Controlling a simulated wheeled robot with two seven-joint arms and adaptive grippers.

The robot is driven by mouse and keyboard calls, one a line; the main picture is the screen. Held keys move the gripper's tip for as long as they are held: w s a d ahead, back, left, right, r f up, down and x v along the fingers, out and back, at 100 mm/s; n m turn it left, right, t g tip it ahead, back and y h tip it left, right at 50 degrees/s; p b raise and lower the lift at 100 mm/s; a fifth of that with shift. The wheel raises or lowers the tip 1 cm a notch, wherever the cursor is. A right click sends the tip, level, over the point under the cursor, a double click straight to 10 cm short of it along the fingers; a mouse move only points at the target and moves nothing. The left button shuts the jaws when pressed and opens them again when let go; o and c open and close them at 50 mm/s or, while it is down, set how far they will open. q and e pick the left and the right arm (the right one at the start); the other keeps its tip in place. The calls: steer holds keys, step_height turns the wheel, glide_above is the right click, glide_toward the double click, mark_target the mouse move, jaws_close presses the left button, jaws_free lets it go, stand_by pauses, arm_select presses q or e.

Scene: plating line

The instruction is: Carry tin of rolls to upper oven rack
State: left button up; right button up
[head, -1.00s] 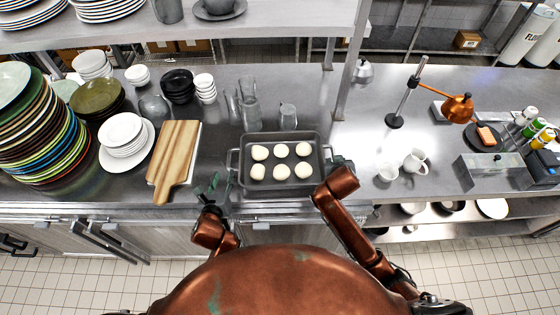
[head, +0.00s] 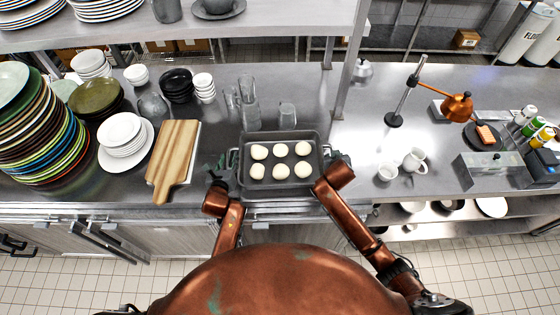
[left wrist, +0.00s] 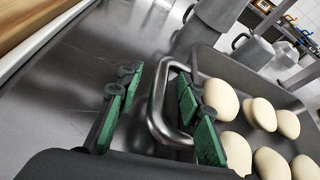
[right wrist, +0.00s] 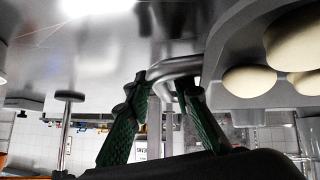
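The tin (head: 280,189) is a dark grey rectangular pan with a loop handle at each end, sitting flat on the steel counter. It holds several pale round rolls (head: 282,150) in two rows. My left gripper (head: 222,165) is at the tin's left handle. In the left wrist view its green-padded fingers (left wrist: 158,100) are apart, with the handle (left wrist: 158,112) between them, nearer the right finger. My right gripper (head: 338,160) is at the right handle. In the right wrist view its fingers (right wrist: 164,95) stand apart on either side of that handle (right wrist: 172,68). No upper oven rack is recognisable.
A wooden board (head: 174,155) and stacked white plates (head: 122,136) lie left of the tin. Glasses (head: 251,115) stand just behind it. A white cup (head: 388,172) and jug (head: 415,160) stand to the right. A shelf (head: 200,36) overhangs the back.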

arm_select(q)
steer(key=shift+c, duration=0.6)
arm_select(e)
steer(key=shift+c, duration=0.6)
arm_select(q)
steer(key=c, duration=0.5)
arm_select(e)
jaws_close()
arm_select(q)
jaws_close()
steer(key=shift+r, duration=0.1)
arm_select(e)
steer(key=shift+r, duration=0.15)
